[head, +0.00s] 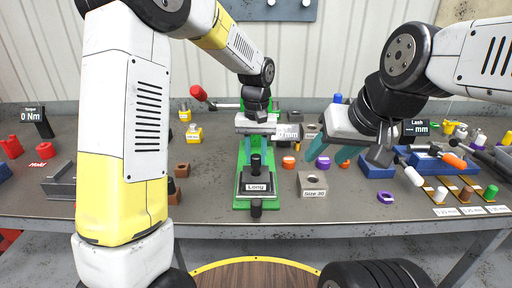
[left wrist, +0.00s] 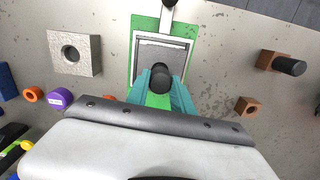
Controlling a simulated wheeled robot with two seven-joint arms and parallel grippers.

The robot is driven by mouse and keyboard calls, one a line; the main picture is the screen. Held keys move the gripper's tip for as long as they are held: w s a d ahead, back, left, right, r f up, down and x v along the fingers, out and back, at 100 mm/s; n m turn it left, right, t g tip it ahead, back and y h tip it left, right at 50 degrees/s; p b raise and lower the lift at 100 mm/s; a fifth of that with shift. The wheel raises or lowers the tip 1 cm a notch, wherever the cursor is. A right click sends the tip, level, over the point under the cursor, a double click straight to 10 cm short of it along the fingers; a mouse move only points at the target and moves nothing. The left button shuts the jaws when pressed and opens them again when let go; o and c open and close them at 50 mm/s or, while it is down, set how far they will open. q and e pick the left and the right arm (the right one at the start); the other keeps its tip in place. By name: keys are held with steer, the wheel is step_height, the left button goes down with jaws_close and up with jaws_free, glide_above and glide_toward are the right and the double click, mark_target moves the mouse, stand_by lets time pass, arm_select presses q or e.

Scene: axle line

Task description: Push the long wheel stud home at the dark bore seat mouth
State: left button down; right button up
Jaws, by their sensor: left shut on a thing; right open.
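A black cylinder (head: 255,163), apparently the long stud, stands upright over a dark block labelled "Long" (head: 257,188) on a green base (head: 243,170). My left gripper (head: 256,152) is shut on it from above. In the left wrist view the teal fingers of my left gripper (left wrist: 163,80) close on both sides of the dark round piece (left wrist: 162,102). How deep its lower end sits in the block is hidden. My right gripper (head: 332,156) is open and empty to the right, above the table. A grey block with a dark round hole (head: 312,184) also shows in the left wrist view (left wrist: 75,52).
A black knob (head: 256,208) sticks out before the green base. A purple ring (head: 385,197) and orange ring (head: 289,162) lie to the right. Brown blocks (head: 182,170) lie to the left. Blue blocks (head: 375,166) stand at the right.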

mark_target(256, 155)
arm_select(q)
steer(key=shift+f, duration=0.3)
steer(key=c, duration=1)
jaws_free()
steer(key=shift+f, duration=0.1)
steer(key=shift+c, duration=0.2)
steer(key=shift+w+r, duration=0.2)
steer(key=shift+r, duration=3.7)
